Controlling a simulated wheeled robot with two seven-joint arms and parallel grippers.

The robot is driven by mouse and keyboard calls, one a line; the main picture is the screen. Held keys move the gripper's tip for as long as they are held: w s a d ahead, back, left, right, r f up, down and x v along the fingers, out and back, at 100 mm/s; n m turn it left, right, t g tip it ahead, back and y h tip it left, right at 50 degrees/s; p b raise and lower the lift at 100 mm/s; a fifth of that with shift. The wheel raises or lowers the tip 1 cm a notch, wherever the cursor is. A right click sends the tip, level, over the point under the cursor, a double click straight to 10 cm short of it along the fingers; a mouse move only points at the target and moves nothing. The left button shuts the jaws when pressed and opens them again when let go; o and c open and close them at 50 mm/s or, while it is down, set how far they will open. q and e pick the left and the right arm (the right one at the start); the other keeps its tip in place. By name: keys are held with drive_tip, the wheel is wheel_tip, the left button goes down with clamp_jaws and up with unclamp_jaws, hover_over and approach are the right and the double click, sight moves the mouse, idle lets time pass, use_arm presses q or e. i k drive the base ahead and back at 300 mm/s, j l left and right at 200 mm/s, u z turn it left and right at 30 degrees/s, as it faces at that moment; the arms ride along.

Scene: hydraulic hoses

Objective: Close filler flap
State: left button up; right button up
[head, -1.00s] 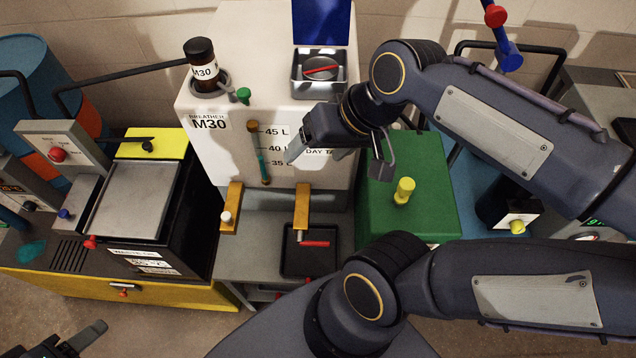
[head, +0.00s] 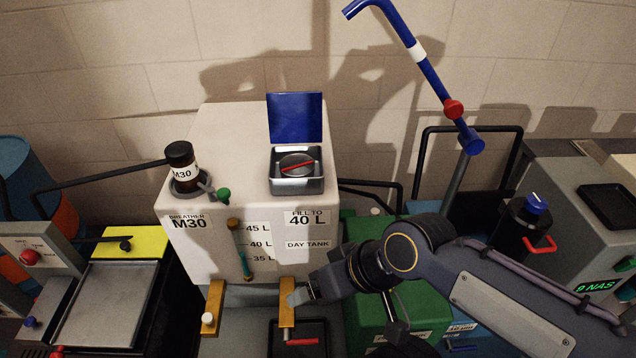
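The filler flap (head: 295,118) is a blue plate standing upright at the back of the square metal filler box (head: 297,184) on top of the tank. The flap is open. Inside the box is a round grey cap (head: 297,163) with a red bar across it. My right gripper (head: 328,303) is below and in front of the filler box, low by the tank's front and well apart from the flap. It appears open and empty, with one pale fingertip by the right orange bracket. My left gripper is out of view.
The pale tank (head: 205,245) carries a brown M30 bottle (head: 181,165) and a green-tipped lever (head: 222,195) left of the filler box. A blue pipe (head: 425,75) with a red knob rises at the right.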

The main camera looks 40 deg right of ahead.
sight(294, 117)
drive_tip(key=z, duration=1.15)
